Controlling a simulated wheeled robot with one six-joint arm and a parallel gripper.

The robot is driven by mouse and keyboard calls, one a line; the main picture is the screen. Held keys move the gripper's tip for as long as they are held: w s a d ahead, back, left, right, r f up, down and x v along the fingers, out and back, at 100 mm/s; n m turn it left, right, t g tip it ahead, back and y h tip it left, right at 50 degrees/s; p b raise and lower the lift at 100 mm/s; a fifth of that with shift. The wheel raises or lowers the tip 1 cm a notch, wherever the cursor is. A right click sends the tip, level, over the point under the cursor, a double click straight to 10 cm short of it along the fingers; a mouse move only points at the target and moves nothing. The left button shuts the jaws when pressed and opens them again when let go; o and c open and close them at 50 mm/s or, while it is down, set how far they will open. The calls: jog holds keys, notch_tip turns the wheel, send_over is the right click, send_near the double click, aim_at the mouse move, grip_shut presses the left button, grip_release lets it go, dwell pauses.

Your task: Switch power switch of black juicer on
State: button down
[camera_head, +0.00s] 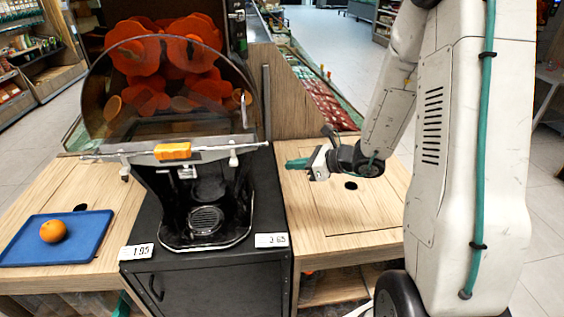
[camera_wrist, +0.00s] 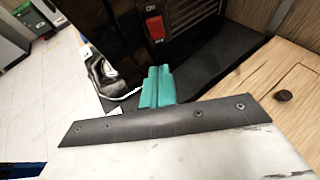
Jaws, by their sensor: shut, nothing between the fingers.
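The black juicer (camera_head: 205,215) stands on a black cabinet in the head view, with orange pieces behind its clear curved cover. Its red power switch (camera_wrist: 155,27) shows on the black side of the juicer in the wrist view, just beyond my fingertips. The switch is hidden in the head view, and I cannot tell its position. My gripper (camera_head: 290,164) is to the right of the juicer, its teal fingers pointing left toward the juicer's side. In the wrist view the teal fingers (camera_wrist: 158,72) are shut together and empty, below the switch and apart from it.
A blue tray (camera_head: 20,250) with an orange (camera_head: 53,231) lies on the wooden counter at left. The wooden counter (camera_head: 330,215) under my gripper is mostly clear, with a dark round hole. A wooden panel (camera_head: 300,100) rises behind. Price tags (camera_head: 271,240) sit on the cabinet's front edge.

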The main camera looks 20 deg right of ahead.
jog(key=r+x, duration=0.2)
jog(key=x, duration=0.9)
jog(key=shift+w+a+r, duration=0.2)
jog(key=shift+w+a, duration=0.25)
jog(key=shift+w, duration=0.05)
